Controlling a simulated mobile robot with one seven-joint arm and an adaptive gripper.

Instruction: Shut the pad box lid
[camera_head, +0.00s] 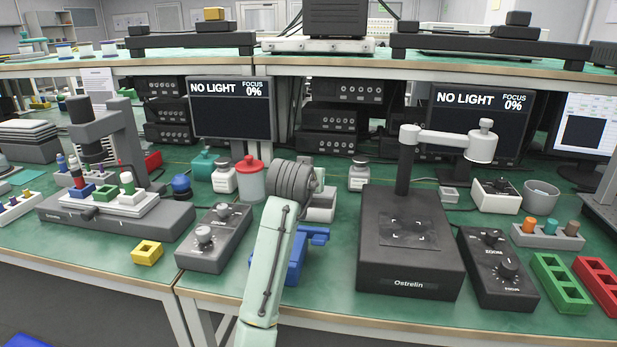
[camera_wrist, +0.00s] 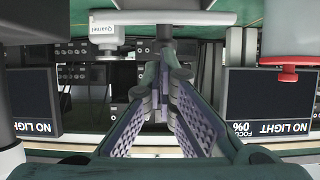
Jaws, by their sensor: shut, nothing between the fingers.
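A small pale grey box (camera_head: 321,208) stands on the green bench just right of my wrist in the head view. It looks like the pad box, but my arm covers part of it and I cannot tell its lid's angle. In the wrist view, which is upside down, a grey plate (camera_wrist: 165,18) crosses the top edge; it may be part of this box. My gripper (camera_wrist: 164,68) is shut and empty, its fingers together below that plate in the picture. In the head view my own wrist hides the fingers.
A black Ostrelin stage (camera_head: 410,250) is on the right, a grey knob box (camera_head: 214,238) on the left. Blue parts (camera_head: 314,235) lie beside my arm.

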